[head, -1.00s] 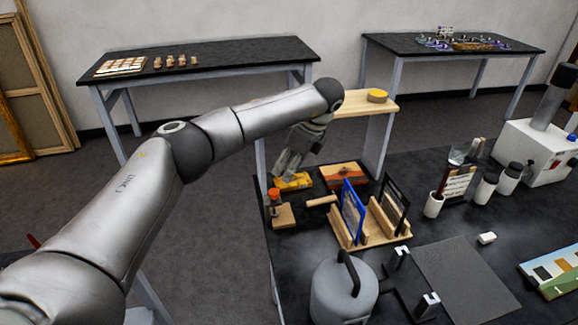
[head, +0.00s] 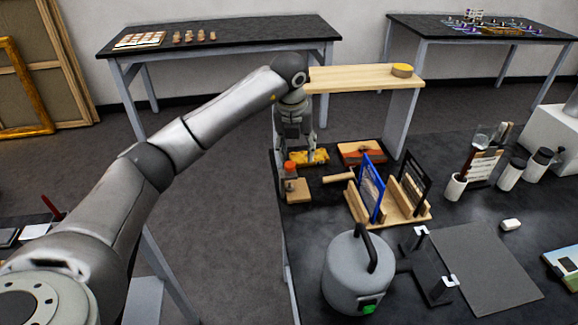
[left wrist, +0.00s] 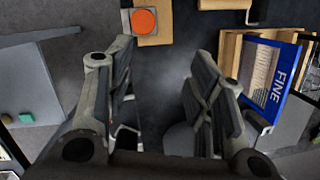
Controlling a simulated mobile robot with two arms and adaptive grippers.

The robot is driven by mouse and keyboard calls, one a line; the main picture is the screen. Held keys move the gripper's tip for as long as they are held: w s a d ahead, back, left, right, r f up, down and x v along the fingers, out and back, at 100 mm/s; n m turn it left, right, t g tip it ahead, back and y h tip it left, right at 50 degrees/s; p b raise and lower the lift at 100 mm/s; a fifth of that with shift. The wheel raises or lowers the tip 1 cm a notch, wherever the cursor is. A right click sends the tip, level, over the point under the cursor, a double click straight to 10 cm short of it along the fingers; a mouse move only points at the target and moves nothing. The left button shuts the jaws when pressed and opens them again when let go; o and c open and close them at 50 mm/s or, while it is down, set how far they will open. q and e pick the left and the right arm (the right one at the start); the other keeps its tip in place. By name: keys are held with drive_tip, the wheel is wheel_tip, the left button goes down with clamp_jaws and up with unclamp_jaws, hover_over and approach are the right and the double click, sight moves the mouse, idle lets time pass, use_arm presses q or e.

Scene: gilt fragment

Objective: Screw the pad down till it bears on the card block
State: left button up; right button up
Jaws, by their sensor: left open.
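A small tan block (head: 297,190) stands at the near left of the dark table, with an orange round-topped part (head: 290,166) upright on it. The orange top also shows in the left wrist view (left wrist: 144,21), on a tan block. I cannot tell pad and card block apart at this size. My left gripper (head: 298,150) points down just behind the orange top, close to a yellow piece (head: 315,157). In the left wrist view its jaws (left wrist: 165,55) are spread with nothing between them; the orange top lies beyond them. My right gripper is not in view.
A wooden rack (head: 405,212) holding blue and black frames stands right of the block, with a wooden handle (head: 338,177) between. A grey pot (head: 357,270) stands in front. A wooden shelf (head: 350,78) is behind the gripper. A grey mat (head: 485,270) lies at right.

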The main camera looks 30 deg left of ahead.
sight(290, 164)
use_arm(q)
drive_tip(key=shift+s+a+r+m+t, duration=0.8)
drive_tip(key=shift+a+m, duration=1.05)
drive_tip(key=shift+m, duration=0.75)
drive_tip(key=shift+h, duration=0.3)
drive_tip(key=x, duration=0.5)
drive_tip(key=p+x, duration=0.1)
drive_tip(key=x, duration=0.4)
drive_tip(key=shift+w, duration=0.25)
drive_tip(key=shift+r, duration=0.1)
drive_tip(key=c, duration=1)
drive_tip(key=shift+a+m+h+b, duration=0.2)
drive_tip(key=shift+m+h+b, duration=0.3)
drive_tip(key=shift+m+b, duration=0.8)
drive_tip(key=shift+w+m+h+b, duration=0.1)
drive_tip(key=shift+m+h+b, duration=0.5)
drive_tip(key=shift+m, duration=1.1)
